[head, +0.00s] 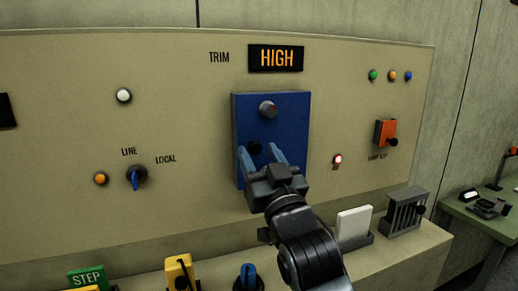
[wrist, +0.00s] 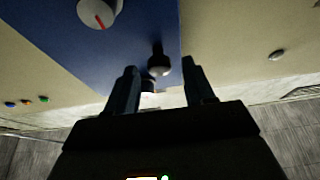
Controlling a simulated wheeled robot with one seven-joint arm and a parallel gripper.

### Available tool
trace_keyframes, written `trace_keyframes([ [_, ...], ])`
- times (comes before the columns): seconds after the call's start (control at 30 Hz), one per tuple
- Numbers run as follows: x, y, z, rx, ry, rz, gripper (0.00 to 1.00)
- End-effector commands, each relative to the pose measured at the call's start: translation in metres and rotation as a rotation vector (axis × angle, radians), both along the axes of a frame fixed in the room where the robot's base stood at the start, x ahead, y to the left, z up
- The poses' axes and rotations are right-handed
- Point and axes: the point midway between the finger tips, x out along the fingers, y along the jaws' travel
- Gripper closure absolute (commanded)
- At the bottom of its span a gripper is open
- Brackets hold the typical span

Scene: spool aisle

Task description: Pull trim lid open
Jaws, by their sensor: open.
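The blue trim panel (head: 290,122) is on the beige console under the TRIM label and a display (head: 275,58) reading HIGH. A grey dial (head: 267,109) with a red mark sits on its upper part; it also shows in the wrist view (wrist: 98,12). A small black knob (head: 253,148) sticks out lower down. My gripper (head: 258,152) is open in front of the panel's lower part, a finger either side of the knob. In the wrist view, the knob (wrist: 159,64) shows between the fingertips, with gaps; contact is not visible. The gripper hides the panel's lower right.
A LINE/LOCAL switch (head: 136,176) is to the left. An orange lever unit (head: 385,132) and a lit red lamp (head: 337,160) are to the right. A white plate (head: 353,223) and grey slotted box (head: 404,211) stand on the ledge beside my arm.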

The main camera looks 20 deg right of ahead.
Motion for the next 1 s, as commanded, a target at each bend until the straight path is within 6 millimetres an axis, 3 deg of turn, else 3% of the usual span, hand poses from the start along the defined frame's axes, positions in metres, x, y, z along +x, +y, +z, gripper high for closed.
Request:
trace_keyframes([
  [0.37, 0.0063, -0.0002, 0.0022, 0.000, 0.000, 0.000, 0.47],
  [0.9, 0.0060, 0.0000, 0.0022, 0.000, 0.000, 0.000, 0.98],
  [1.0, 0.0060, 0.0001, 0.0022, 0.000, 0.000, 0.000, 1.00],
])
